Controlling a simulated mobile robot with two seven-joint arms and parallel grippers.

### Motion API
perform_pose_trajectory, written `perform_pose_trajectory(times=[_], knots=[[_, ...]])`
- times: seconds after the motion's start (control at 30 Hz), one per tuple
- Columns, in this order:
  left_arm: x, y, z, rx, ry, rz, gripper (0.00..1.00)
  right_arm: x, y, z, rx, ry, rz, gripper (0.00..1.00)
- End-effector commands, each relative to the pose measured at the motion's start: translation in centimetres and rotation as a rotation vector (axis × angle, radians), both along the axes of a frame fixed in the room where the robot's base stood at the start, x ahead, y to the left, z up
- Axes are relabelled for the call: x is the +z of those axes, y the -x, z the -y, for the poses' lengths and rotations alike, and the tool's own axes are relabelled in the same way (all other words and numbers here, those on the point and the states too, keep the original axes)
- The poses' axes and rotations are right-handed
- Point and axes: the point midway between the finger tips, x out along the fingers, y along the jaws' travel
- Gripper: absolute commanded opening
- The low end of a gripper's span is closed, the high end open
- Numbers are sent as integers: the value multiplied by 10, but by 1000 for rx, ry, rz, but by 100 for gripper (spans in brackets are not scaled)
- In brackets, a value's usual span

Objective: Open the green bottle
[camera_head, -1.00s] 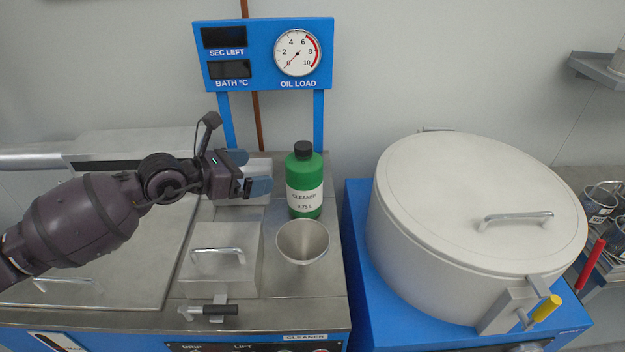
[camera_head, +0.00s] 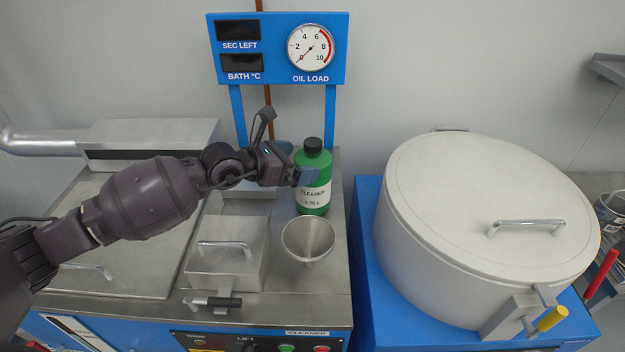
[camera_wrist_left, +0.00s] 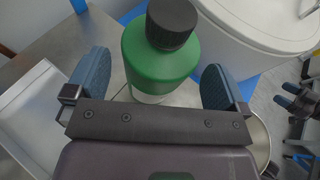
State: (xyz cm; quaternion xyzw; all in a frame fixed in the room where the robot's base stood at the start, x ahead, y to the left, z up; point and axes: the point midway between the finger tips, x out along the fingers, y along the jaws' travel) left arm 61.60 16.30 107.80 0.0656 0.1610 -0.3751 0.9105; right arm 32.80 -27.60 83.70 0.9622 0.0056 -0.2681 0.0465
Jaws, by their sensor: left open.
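The green bottle (camera_head: 316,178) stands upright on the steel worktop, with a white CLEANER label and its black cap (camera_head: 313,146) on. My left gripper (camera_head: 296,162) is at the bottle's upper body, just below cap height. In the left wrist view the green bottle (camera_wrist_left: 158,62) lies between the two open blue fingers, with the black cap (camera_wrist_left: 171,22) toward the top. Gaps show between fingers and bottle there, and the gripper is not closed on it. The bottle's lower part is hidden in the wrist view. My right gripper is not in the head view.
A steel funnel (camera_head: 308,238) sits in front of the bottle, and a lidded steel box (camera_head: 226,258) with a handle is to its left. A blue gauge panel (camera_head: 278,48) stands behind. A large white lidded drum (camera_head: 480,200) is at the right.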

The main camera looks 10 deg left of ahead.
Motion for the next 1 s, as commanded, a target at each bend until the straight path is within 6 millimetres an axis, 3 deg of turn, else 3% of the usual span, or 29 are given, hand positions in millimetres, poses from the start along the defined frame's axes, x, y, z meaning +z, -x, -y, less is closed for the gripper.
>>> perform_pose_trajectory(times=[0.23, 0.57, 1.0], knots=[[-8, -21, 22, 0, -1, 1, 100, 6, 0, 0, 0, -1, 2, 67], [-11, -23, 25, -1, 0, 0, 98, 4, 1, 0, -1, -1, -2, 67], [-11, -23, 25, 0, -1, 1, 31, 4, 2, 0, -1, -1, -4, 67]])
